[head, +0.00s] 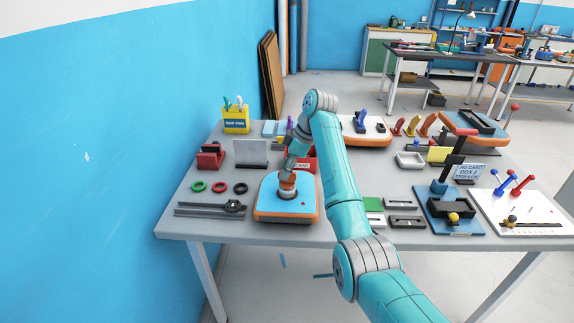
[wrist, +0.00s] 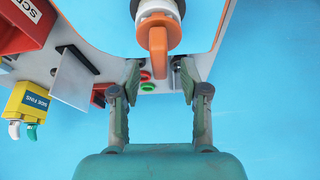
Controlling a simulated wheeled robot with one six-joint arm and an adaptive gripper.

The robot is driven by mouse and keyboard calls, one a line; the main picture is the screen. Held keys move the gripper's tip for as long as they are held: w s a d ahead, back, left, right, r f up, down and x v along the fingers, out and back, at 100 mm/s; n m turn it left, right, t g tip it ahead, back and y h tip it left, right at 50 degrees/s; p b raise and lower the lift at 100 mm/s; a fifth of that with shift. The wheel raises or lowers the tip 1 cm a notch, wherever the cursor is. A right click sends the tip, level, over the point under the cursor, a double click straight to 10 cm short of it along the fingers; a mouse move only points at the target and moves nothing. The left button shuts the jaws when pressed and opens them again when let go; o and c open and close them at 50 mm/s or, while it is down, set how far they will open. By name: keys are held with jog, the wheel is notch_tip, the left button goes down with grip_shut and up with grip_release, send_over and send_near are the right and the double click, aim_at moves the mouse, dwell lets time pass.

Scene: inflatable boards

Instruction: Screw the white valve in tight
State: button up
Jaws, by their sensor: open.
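An inflatable board piece (head: 268,210) with a blue top and orange rim lies on the table below my arm. The valve (head: 287,192), white and orange in parts, stands on it and is partly hidden by my gripper (head: 289,170) in the head view. In the wrist view, the valve's white body (wrist: 158,12) is cut by the top edge. Its orange tab (wrist: 158,50) points down between the fingertips of my gripper (wrist: 160,70). The fingers are apart, with a gap visible on each side of the tab. How far the valve is screwed in cannot be told.
Green, red and black rings (head: 219,187) and a black tool (head: 232,207) lie left of the board. A grey upright plate (head: 250,152), a red bin (head: 306,163) and a yellow pin box (head: 236,124) stand behind. Fixtures crowd the table's right side.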

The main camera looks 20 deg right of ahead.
aim_at(291, 182)
jog(key=shift+f, duration=1.15)
grip_shut()
jog(key=c, duration=0.6)
grip_release()
grip_shut()
jog(key=shift+m+t+h, duration=0.4)
jog(key=shift+m+t, duration=0.1)
jog(key=shift+m, duration=1.3)
